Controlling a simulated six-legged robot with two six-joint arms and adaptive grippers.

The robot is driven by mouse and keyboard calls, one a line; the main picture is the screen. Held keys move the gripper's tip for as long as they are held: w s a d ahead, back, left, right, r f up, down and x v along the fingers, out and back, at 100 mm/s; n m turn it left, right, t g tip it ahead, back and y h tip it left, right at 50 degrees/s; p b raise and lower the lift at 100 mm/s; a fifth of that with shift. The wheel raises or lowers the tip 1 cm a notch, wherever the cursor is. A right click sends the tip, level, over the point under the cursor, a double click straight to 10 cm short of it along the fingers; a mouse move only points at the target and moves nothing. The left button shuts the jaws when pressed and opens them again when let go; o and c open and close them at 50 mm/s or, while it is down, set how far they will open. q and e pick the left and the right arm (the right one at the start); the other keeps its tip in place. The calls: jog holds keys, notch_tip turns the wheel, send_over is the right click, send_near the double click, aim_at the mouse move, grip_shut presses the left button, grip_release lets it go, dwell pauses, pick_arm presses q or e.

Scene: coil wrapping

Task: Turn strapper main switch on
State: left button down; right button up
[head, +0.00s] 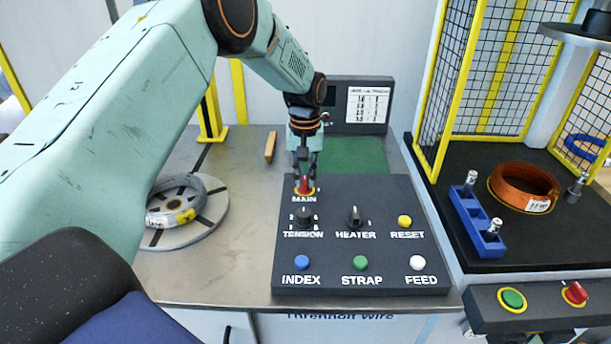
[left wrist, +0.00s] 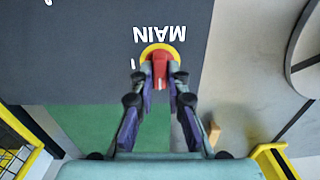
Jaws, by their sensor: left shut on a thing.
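The strapper's main switch (head: 304,185) is a red knob on a yellow plate, labelled MAIN, at the top left of the dark control panel (head: 388,274). In the left wrist view the red main switch (left wrist: 160,66) sits between my left fingertips. My left gripper (head: 304,176) comes down on it from above and is shut on the knob. It also shows in the left wrist view (left wrist: 160,80). The tick marks around the switch are mostly hidden, so its setting is hard to read. My right gripper is not in view.
The panel also has tension (head: 304,215) and heater (head: 355,216) knobs and several push buttons. A wrapped coil (head: 176,205) lies on a round turntable at left. A caged station with a copper coil (head: 523,186) stands at right. A green mat (head: 352,154) lies behind the panel.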

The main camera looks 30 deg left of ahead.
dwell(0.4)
pick_arm(q)
jog(key=shift+r+m+p, duration=0.1)
jog(key=shift+m+p, duration=0.2)
jog(key=shift+p, duration=0.1)
jog(key=shift+m+p, duration=0.8)
jog(key=shift+m, duration=0.3)
jog(key=shift+m+p, duration=0.45)
jog(key=shift+m, duration=0.45)
jog(key=m+p, duration=0.1)
jog(key=m, duration=0.1)
jog(key=shift+m, duration=0.3)
jog(key=m, duration=0.5)
jog(key=shift+p, duration=0.3)
jog(key=shift+w+m, duration=0.1)
jog(key=shift+m, duration=2.7)
jog(key=shift+r, duration=0.1)
